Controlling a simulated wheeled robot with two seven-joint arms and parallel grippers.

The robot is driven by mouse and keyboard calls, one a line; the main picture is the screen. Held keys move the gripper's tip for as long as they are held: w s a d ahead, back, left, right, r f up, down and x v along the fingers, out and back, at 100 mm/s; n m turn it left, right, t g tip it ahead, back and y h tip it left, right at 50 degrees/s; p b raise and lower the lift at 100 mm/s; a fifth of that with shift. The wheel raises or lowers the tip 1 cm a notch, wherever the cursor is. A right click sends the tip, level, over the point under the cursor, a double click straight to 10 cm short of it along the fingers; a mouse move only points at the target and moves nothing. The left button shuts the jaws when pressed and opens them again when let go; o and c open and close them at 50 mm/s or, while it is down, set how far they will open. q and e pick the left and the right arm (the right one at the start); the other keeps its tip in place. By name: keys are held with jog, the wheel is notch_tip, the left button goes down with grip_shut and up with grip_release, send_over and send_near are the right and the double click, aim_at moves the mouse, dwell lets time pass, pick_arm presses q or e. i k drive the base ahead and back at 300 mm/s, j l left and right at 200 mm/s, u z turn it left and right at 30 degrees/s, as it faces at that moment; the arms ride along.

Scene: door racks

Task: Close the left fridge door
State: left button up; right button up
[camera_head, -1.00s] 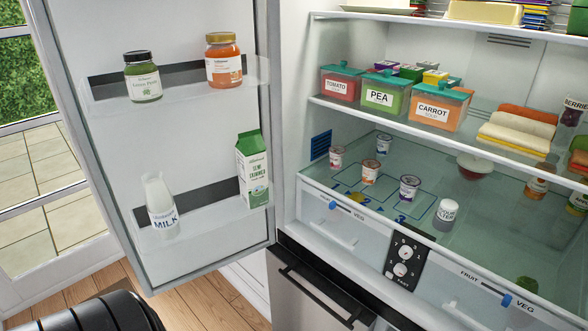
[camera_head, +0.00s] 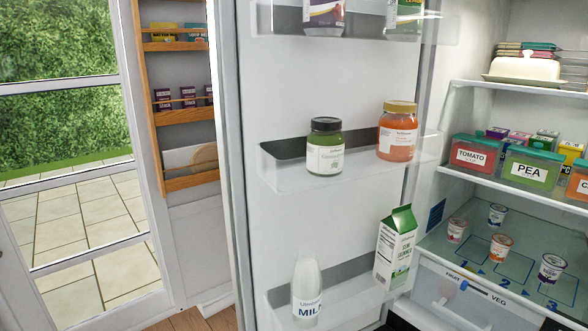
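The left fridge door (camera_head: 345,90) stands open in the middle of the view, its inner side facing me. The door's outer side and handle are hidden. Neither of my grippers is in view.
A glass door (camera_head: 75,170) with paving and a hedge behind it is at the left. A wooden wall rack (camera_head: 185,117) with boxes hangs between it and the fridge door. A strip of wooden floor (camera_head: 190,320) shows at the bottom left.

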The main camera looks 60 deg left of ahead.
aim_at(270, 78)
jog(key=j+z, duration=0.1)
jog(key=j, duration=0.3)
jog(key=k+j+z, duration=0.1)
jog(key=j, duration=0.3)
jog(key=k+j+z, duration=0.15)
jog(key=j, duration=0.25)
jog(key=j+z, duration=0.1)
jog(key=j, duration=0.3)
jog(key=k+j+z, duration=0.1)
jog(key=j, duration=0.25)
jog(key=k+j+z, duration=0.1)
jog(key=j, duration=0.3)
jog(key=j+z, duration=0.2)
jog(key=j, duration=1.1)
